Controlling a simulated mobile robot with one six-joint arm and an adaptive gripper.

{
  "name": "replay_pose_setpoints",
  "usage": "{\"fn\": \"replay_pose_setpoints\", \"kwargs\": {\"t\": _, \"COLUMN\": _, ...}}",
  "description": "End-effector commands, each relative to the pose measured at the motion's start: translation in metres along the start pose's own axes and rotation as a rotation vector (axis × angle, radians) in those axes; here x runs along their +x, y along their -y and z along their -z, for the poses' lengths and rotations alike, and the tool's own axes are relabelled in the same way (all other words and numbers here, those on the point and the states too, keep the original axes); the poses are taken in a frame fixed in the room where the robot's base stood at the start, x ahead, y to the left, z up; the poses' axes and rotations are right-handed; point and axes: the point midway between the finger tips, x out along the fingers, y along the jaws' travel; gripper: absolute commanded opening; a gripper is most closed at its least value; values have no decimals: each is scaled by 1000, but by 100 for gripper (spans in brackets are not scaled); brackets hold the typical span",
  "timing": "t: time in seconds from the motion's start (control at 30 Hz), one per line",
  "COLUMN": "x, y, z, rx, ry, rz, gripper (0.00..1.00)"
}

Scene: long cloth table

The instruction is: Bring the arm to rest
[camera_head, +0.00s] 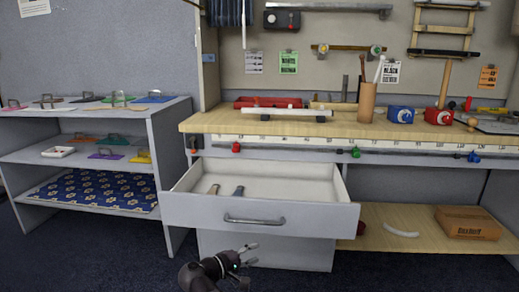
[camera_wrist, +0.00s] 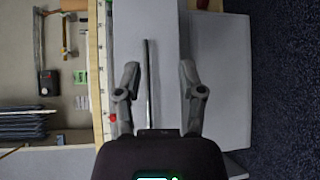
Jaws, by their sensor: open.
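My gripper (camera_head: 254,255) is low in front of the workbench, just below and in front of the open drawer (camera_head: 180,208). Its two fingers are spread apart, with nothing held between them. In the head view the gripper appears apart from the drawer handle (camera_head: 254,220).
The drawer sticks out and holds small tools (camera_head: 238,192). A shelf unit (camera_head: 160,150) stands left. A cardboard box (camera_head: 467,222) lies on the lower right shelf. The bench top (camera_head: 220,122) carries a cup (camera_head: 367,100) and tools. The dark floor (camera_head: 120,262) at left front is clear.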

Motion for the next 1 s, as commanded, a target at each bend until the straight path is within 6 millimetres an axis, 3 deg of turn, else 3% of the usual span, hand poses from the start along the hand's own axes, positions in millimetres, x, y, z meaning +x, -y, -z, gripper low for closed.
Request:
{"fn": "replay_pose_setpoints", "kwargs": {"t": 0.57, "x": 41, "y": 23, "z": -28, "rx": 44, "ry": 60, "rz": 202, "gripper": 51}}
{"fn": "replay_pose_setpoints", "kwargs": {"t": 1.0, "x": 95, "y": 68, "z": -88, "rx": 182, "ry": 184, "rz": 610, "gripper": 51}}
